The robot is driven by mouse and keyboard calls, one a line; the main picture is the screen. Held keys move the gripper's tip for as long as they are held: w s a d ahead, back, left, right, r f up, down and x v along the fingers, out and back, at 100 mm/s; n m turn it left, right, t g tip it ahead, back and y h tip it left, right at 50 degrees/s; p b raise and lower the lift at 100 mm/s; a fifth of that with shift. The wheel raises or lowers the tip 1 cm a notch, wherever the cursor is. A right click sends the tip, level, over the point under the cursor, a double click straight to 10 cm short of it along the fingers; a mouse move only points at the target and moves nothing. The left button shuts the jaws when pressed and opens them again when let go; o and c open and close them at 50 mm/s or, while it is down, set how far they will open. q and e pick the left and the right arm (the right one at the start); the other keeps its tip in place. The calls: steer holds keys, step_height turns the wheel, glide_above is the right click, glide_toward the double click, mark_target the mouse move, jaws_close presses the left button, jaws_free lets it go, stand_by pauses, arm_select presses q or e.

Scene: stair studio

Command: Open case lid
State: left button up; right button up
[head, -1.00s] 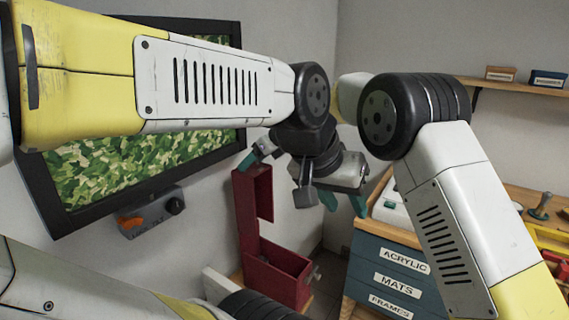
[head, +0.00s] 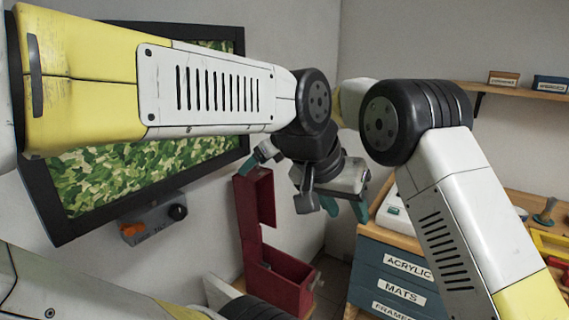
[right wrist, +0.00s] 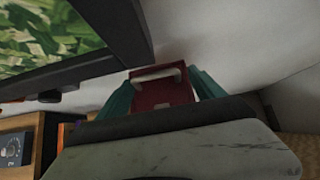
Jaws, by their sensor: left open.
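The red case (head: 285,285) stands low beside the wall in the head view. Its lid (head: 243,205) stands up, tilted back, above the open body. My left gripper (head: 345,208) is open and empty, in the air to the right of the lid. My right gripper (head: 263,153) is mostly hidden behind my left arm; one teal finger shows by the lid's top edge. In the right wrist view its two teal fingers (right wrist: 162,78) are apart, with a red part of the case (right wrist: 160,98) and a pale handle (right wrist: 155,73) showing between them. Contact cannot be told.
A framed camouflage panel (head: 130,175) hangs on the left wall, with a grey control box (head: 150,222) below it. A blue drawer unit (head: 385,265) stands right of the case. A wooden shelf (head: 510,90) is at upper right. My arms cross in front.

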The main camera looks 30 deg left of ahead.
steer(key=shift+s, duration=0.1)
steer(key=v, duration=0.7)
steer(key=shift+d+r, duration=0.25)
steer(key=shift+d, duration=0.05)
